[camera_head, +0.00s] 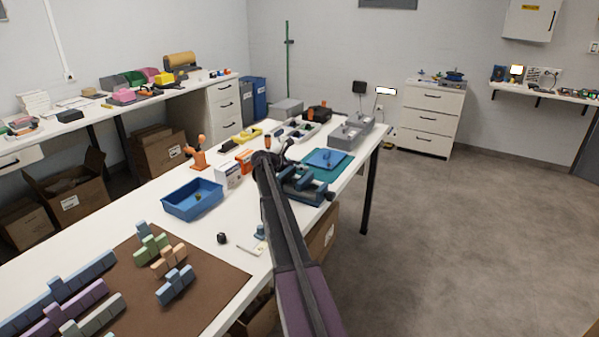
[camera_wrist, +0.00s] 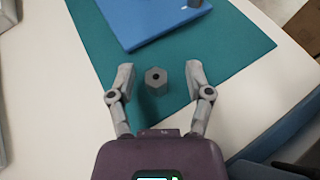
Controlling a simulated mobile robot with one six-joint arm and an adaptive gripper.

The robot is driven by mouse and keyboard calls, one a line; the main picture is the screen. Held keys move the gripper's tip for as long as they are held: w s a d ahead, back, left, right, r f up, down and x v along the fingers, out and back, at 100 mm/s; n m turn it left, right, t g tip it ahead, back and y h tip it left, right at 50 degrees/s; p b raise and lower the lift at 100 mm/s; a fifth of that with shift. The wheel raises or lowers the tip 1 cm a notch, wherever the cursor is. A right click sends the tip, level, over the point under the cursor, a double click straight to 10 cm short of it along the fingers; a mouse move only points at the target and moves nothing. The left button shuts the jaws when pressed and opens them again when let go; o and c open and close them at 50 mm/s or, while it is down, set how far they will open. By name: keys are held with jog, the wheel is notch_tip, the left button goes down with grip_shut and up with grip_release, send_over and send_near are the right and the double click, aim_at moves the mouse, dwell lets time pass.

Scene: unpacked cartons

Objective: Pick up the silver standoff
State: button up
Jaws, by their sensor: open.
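The standoff (camera_wrist: 156,80) is a small grey hexagonal piece with a dark hole in its top. In the wrist view it stands on the green mat (camera_wrist: 228,60), between the fingertips of my gripper (camera_wrist: 157,82). The gripper is open, and both fingers are clear of the piece on either side. In the head view my arm reaches over the table toward the green mat (camera_head: 334,171); the standoff and the fingers cannot be made out there.
A blue plate (camera_wrist: 150,22) lies on the mat just beyond the standoff, with a dark grey piece (camera_wrist: 194,3) at its far edge. A blue vise-like tool (camera_head: 305,187) stands close to my arm. A blue bin (camera_head: 192,200) and a white box (camera_head: 228,176) stand to the left.

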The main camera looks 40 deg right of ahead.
aim_at(301, 165)
dwell(0.4)
grip_shut()
jog(key=shift+r, duration=0.2)
notch_tip(301, 165, up, 10)
jog(key=p, duration=1)
jog(key=shift+f, duration=0.15)
dwell(0.6)
